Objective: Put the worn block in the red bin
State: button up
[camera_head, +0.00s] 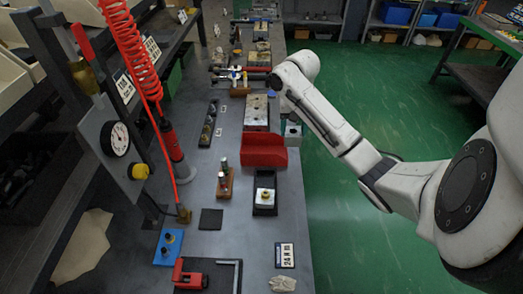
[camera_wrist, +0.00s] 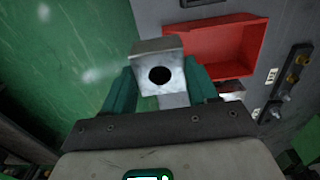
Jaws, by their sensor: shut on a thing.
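A scuffed grey metal block with a dark round hole (camera_wrist: 160,52) sits between the green fingers of my gripper (camera_wrist: 160,86) in the wrist view. My gripper is shut on it. In the head view my gripper (camera_head: 292,131) is small and partly hidden by the arm, just beyond the table's right edge. The red bin (camera_head: 263,150) stands on the table's right edge, slightly left of and nearer than my gripper. In the wrist view the red bin (camera_wrist: 215,48) lies to the right of the held block, and its visible floor is bare.
A grey block on a brown base (camera_head: 256,112) stands behind the bin. A black tray with a white-and-yellow part (camera_head: 265,197) stands in front. A wooden stand with pegs (camera_head: 223,183) and a gauge panel (camera_head: 117,139) are to the left. Green floor (camera_head: 345,205) is open right of the table.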

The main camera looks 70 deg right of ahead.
jog(key=w+f+b, duration=0.1)
jog(key=w+f, duration=0.1)
jog(key=w, duration=0.1)
jog(key=w+f+b, duration=0.1)
jog(key=w+f, duration=0.2)
jog(key=w+f+b, duration=0.1)
jog(key=w+f, duration=0.1)
jog(key=w, duration=0.1)
jog(key=shift+w+d+f, duration=0.2)
jog(key=shift+w+f, duration=0.1)
jog(key=shift+w, duration=0.05)
jog(key=shift+w+f+p, duration=0.15)
jog(key=shift+f+p, duration=0.15)
jog(key=shift+f, duration=1.5)
jog(key=shift+f, duration=0.1)
jog(key=o, duration=1.3)
notch_tip(320, 180, up, 12)
jog(key=shift+r, duration=0.1)
